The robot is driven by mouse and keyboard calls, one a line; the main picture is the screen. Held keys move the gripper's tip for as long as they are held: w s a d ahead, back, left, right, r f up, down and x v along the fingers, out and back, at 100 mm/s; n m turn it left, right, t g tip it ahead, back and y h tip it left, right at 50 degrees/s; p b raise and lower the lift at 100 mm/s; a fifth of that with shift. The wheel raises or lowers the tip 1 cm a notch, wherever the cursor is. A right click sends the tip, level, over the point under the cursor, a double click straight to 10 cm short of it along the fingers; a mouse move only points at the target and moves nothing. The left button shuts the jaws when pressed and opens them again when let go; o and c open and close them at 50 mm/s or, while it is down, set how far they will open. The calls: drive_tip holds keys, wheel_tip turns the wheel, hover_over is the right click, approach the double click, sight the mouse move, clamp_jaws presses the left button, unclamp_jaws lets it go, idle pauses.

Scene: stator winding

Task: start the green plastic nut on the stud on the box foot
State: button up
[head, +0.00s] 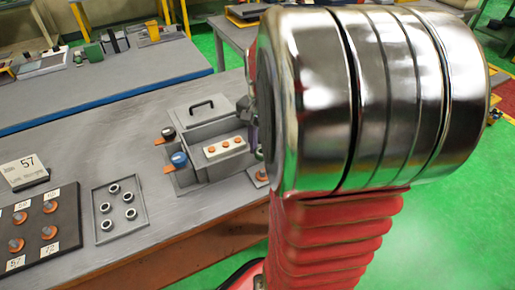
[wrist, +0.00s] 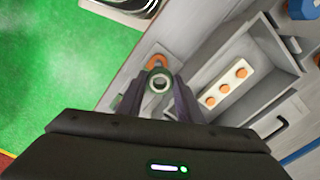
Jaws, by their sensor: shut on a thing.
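In the wrist view my gripper (wrist: 160,88) is shut on the green nut (wrist: 169,76), a ring with a dark green rim and a pale centre. The nut is over or just in front of the box foot (wrist: 149,52), which has an orange patch (wrist: 157,61). The stud is hidden there, so I cannot tell whether the nut touches it. The grey box (head: 211,136) stands on the bench in the head view. Its near right foot (head: 258,176) shows beside my arm. My gripper in the head view (head: 252,125) is mostly hidden by my arm.
A tray (head: 99,205) with several rings and a board of orange pegs (head: 35,235) stand left.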

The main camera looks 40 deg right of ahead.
sight(262, 171)
drive_tip(key=shift+f, duration=3.15)
drive_tip(key=shift+s, duration=0.25)
drive_tip(key=shift+a+f, duration=0.1)
drive_tip(key=shift+f, duration=0.65)
drive_tip(key=shift+c, duration=0.4)
idle(0.6)
drive_tip(key=shift+m, duration=0.3)
drive_tip(key=m, duration=0.5)
drive_tip(key=shift+m, duration=0.4)
drive_tip(key=o, duration=1.1)
